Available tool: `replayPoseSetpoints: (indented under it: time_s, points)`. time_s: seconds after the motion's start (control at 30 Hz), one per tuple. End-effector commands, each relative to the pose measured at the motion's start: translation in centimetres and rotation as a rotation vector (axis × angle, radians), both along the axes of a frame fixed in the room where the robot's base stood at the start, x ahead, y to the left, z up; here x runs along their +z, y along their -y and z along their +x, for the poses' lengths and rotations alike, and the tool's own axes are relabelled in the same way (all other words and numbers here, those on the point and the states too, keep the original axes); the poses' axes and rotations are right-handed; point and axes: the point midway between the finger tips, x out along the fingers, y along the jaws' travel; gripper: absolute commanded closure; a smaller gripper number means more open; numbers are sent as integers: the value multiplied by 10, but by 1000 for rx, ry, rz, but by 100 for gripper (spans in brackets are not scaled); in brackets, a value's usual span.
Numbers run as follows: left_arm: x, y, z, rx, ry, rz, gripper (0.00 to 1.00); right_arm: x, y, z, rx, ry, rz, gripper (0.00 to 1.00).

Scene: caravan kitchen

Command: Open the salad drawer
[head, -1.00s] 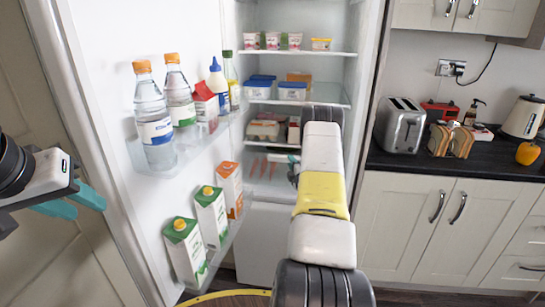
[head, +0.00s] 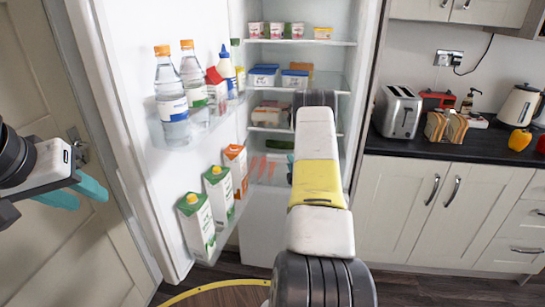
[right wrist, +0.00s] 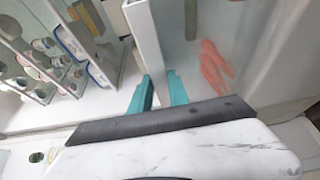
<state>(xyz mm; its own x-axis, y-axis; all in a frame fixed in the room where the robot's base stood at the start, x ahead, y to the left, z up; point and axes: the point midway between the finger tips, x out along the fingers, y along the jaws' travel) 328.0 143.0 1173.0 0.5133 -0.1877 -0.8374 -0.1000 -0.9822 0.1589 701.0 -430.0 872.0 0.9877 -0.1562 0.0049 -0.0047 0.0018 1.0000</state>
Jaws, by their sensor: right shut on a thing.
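The salad drawer (head: 279,172) is low in the open fridge, standing partly out, with orange carrots (head: 262,168) and a green vegetable (head: 280,144) inside. In the right wrist view, its pale front edge (right wrist: 146,40) runs between the two teal fingers of my right gripper (right wrist: 161,80), which is shut on it. The carrots (right wrist: 212,65) show just right of that edge. In the head view my right arm hides this gripper and part of the drawer. My left gripper (head: 92,196) is open and empty at the far left, away from the fridge.
The fridge door (head: 125,120) stands open on the left, its racks holding bottles (head: 172,100) and cartons (head: 197,222). Tubs (head: 295,78) stand on shelves above the drawer. A counter with a toaster (head: 398,110) is at the right. The floor before the fridge looks clear.

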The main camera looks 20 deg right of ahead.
Motion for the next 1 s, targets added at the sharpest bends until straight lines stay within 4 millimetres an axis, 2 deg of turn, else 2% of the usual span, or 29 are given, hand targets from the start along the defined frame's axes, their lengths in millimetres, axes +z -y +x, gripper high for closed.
replayPoseSetpoints:
  time_s: [0.03, 0.17, 0.2, 0.27, 0.53, 0.63, 1.0]
  points:
    - [0, 0, 0, 0, 0, 0, 64, -9, 0, -4, -3, -21, 8, 100]
    - [0, 0, 0, 0, 0, 0, 64, -9, 0, -4, -3, -20, 8, 100]
    - [0, 0, 0, 0, 0, 0, 64, -9, 0, -4, -3, -21, 8, 73]
    - [0, 0, 0, 0, 0, 0, 64, -8, 0, -3, -3, -19, 7, 61]
    - [0, 0, 0, 0, 0, 0, 64, -4, 0, -2, -1, -10, 4, 60]
    - [0, 0, 0, 0, 0, 0, 64, -4, -1, -7, -1, -10, 4, 60]
    - [0, 0, 0, 0, 0, 0, 64, -5, -10, -65, -2, -14, 4, 60]
